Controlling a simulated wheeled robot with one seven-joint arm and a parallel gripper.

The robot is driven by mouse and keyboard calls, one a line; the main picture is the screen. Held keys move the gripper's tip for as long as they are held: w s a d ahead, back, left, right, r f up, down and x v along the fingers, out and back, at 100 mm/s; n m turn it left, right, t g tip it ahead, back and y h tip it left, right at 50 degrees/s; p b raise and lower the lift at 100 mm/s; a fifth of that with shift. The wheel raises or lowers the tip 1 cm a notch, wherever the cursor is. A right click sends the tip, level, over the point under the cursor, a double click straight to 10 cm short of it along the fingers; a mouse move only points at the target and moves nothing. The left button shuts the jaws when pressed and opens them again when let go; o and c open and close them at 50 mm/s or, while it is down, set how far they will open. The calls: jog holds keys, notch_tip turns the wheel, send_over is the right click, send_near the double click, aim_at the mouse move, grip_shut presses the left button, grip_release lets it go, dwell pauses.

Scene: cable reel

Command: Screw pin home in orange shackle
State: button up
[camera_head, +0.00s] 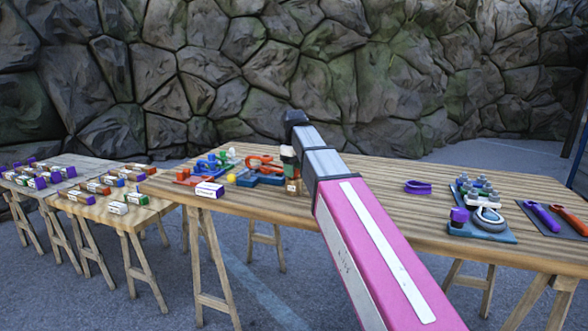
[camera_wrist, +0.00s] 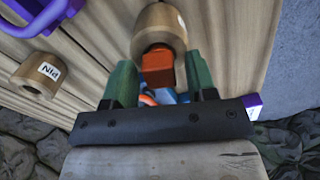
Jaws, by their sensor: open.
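My gripper (camera_wrist: 160,64) is open, with its two green fingers apart. An orange block-shaped piece (camera_wrist: 158,68), which looks like the pin's head, shows between the fingers, with gaps on both sides. It stands at a round wooden holder (camera_wrist: 160,28) just beyond the fingertips. In the head view my gripper (camera_head: 290,164) is at the middle table's far-left part, partly hidden by my arm. The orange shackle (camera_head: 262,162) is just left of it, by a blue fixture (camera_head: 268,179). Whether the pin sits in the shackle is hidden.
Another wooden cylinder marked PIN (camera_wrist: 38,76) and a purple shackle (camera_wrist: 45,15) lie to the left in the wrist view. In the head view, a blue tray (camera_head: 482,236) with grey parts and a dark mat (camera_head: 550,222) with tools are right.

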jog(key=c, duration=0.9)
jog(key=shift+c, duration=0.2)
jog(key=shift+r, duration=0.15)
jog(key=shift+r, duration=3.9)
